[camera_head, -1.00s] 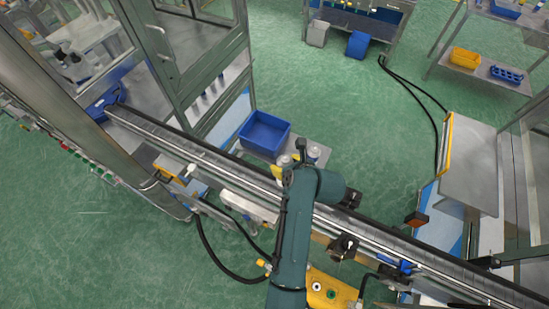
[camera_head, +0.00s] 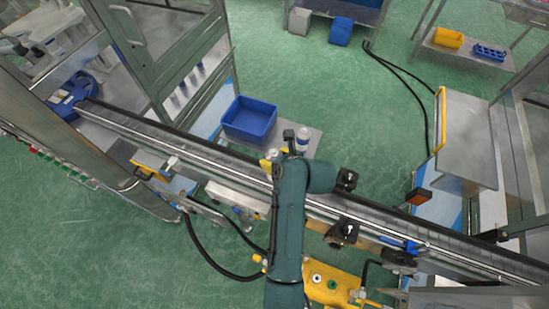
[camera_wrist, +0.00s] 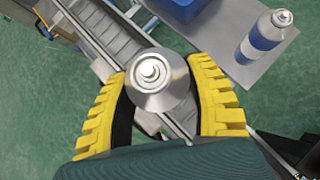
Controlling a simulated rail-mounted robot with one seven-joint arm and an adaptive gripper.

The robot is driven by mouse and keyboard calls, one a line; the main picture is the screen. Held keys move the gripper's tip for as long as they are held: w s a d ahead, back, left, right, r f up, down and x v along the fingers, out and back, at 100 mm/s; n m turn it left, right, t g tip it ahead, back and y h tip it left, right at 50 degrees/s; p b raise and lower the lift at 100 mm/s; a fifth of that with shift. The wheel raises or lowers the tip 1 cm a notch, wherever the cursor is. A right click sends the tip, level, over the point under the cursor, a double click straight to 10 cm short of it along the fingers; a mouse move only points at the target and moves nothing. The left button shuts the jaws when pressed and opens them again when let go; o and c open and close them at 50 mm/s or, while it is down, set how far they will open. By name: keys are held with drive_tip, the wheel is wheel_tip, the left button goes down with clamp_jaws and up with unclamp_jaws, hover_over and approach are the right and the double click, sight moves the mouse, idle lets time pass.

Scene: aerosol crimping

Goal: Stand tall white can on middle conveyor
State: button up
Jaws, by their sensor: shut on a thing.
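My gripper (camera_wrist: 160,96) is shut on a can (camera_wrist: 158,78), seen from above in the wrist view with its silver dome and valve between the yellow fingers. The can looks upright, but most of its body and its base are hidden. In the wrist view it overlaps the conveyor (camera_wrist: 103,38); I cannot tell whether it touches the belt. The conveyor also runs diagonally across the head view (camera_head: 150,126). There, my arm covers most of the gripper, and a yellow finger (camera_head: 266,164) shows at its left edge.
A second can, white with a blue band (camera_wrist: 264,38), stands on the side table (camera_wrist: 238,72) behind the conveyor. A blue bin (camera_head: 249,119) stands beside it. Black brackets (camera_head: 343,232) and a rail edge the conveyor. The belt to the left is clear.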

drive_tip(key=shift+f+b, duration=1.2)
drive_tip(key=shift+f, duration=0.1)
drive_tip(key=shift+f+b, duration=0.65)
drive_tip(key=shift+f, duration=1.5)
drive_tip(key=shift+f+p, duration=0.35)
drive_tip(key=shift+f, duration=0.15)
drive_tip(key=o, duration=1.3)
drive_tip(key=shift+s, duration=0.1)
drive_tip(key=v, duration=1.2)
